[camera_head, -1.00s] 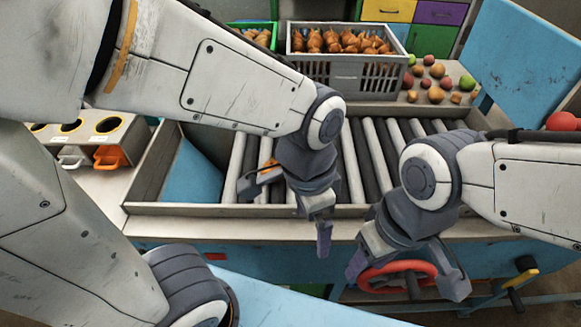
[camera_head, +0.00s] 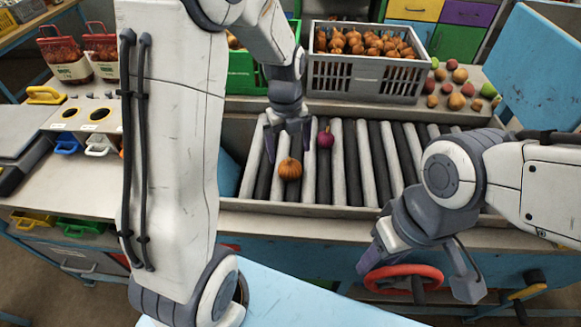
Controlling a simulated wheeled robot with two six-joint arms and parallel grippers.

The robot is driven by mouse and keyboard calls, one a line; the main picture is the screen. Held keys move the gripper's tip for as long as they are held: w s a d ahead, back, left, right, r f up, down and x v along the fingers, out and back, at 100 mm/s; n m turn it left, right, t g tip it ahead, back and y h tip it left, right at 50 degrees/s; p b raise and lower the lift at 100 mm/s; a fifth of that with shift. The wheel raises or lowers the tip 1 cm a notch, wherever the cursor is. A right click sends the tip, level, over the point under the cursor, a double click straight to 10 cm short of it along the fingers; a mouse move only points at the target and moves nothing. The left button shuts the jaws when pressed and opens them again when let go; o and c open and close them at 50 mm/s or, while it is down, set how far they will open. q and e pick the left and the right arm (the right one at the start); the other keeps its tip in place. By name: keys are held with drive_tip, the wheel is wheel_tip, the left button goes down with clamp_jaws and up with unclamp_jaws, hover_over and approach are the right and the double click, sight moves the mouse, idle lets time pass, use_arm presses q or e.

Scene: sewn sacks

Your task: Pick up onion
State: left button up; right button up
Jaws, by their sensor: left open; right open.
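A small purple onion (camera_head: 326,138) lies on the roller conveyor (camera_head: 384,160). An orange, pumpkin-like item (camera_head: 289,168) lies on the rollers nearer to me and to its left. My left gripper (camera_head: 288,146) is open and points down over the rollers, just left of the onion and behind the orange item. Its fingers hold nothing; I cannot tell how high above the rollers they are. My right gripper (camera_head: 420,276) is open and empty in front of the conveyor, by a red handwheel (camera_head: 404,272).
A grey crate (camera_head: 365,78) of orange-brown produce stands behind the rollers, with a green crate (camera_head: 243,72) to its left. Loose fruit (camera_head: 457,88) lies at the back right. Red-filled sacks (camera_head: 65,58) stand at the left. The right-hand rollers are clear.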

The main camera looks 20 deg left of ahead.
sight(290, 161)
use_arm(q)
wheel_tip(290, 161, down, 8)
drive_tip(key=shift+w+r+p, duration=0.15)
drive_tip(key=shift+p, duration=0.55)
drive_tip(key=shift+c, duration=0.3)
drive_tip(key=c, duration=1.3)
drive_tip(key=shift+o, duration=0.2)
drive_tip(key=shift+r, duration=0.1)
